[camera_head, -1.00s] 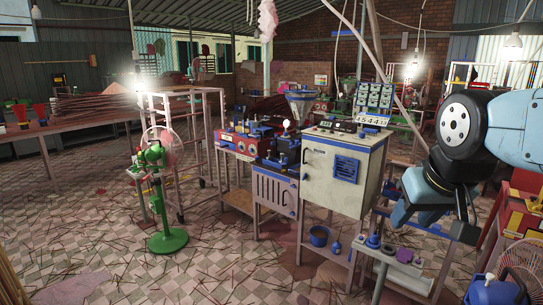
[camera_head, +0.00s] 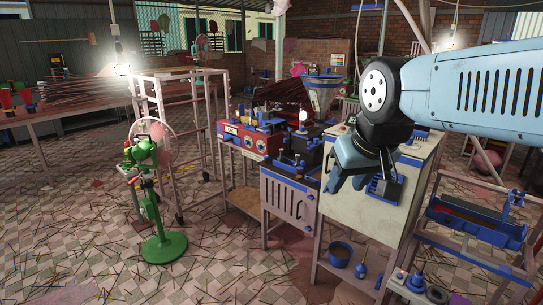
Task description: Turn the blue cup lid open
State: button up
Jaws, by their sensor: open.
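My gripper (camera_head: 347,182) is light blue and hangs from my arm in front of the cream cabinet, fingers pointing down. It is open, and I see nothing between the fingers. Below it on a low shelf stands a round blue open-topped pot (camera_head: 340,253), with a small blue bottle-like piece (camera_head: 361,270) beside it. A blue capped piece (camera_head: 415,282) stands on a pale stand at the bottom edge. I cannot tell which of these is the blue cup, and no lid is clear at this size. My gripper is apart from all of them.
The cream cabinet (camera_head: 345,215) is behind my gripper, which hides part of its front. A blue tray rack (camera_head: 478,222) stands at right. A green fan (camera_head: 160,205) stands left on the stick-littered floor, with open floor in front.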

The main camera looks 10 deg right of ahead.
aim_at(302, 162)
jog(key=u, duration=0.2)
jog(key=i, duration=1.55)
jog(key=u, duration=0.25)
